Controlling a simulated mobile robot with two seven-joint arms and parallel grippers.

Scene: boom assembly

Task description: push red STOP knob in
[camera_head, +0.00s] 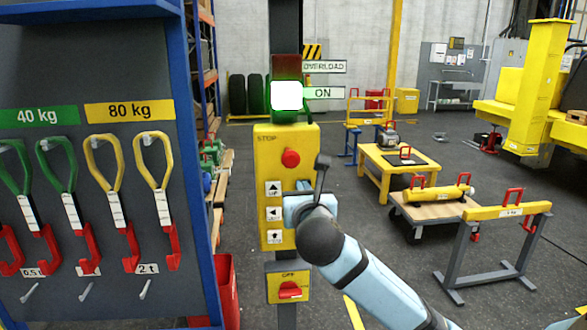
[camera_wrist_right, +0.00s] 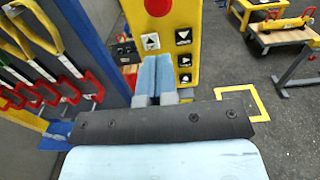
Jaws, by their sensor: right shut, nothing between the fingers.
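The red STOP knob (camera_head: 290,158) sticks out near the top of the yellow control box (camera_head: 262,190), beside the word STOP. It also shows at the top edge of the right wrist view (camera_wrist_right: 158,6), partly cut off. My right gripper (camera_head: 292,205) is in front of the box, below the knob, over the column of arrow buttons. In the right wrist view its two light blue fingers (camera_wrist_right: 153,75) are shut together with nothing between them, pointing at the box below the knob. Whether they touch the box I cannot tell. My left gripper is not in view.
Above the box, a lamp (camera_head: 286,95) glows white-green beside an ON label. A red OFF switch (camera_head: 290,290) sits below. A blue-framed rack (camera_head: 190,120) with hanging slings stands close at the left.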

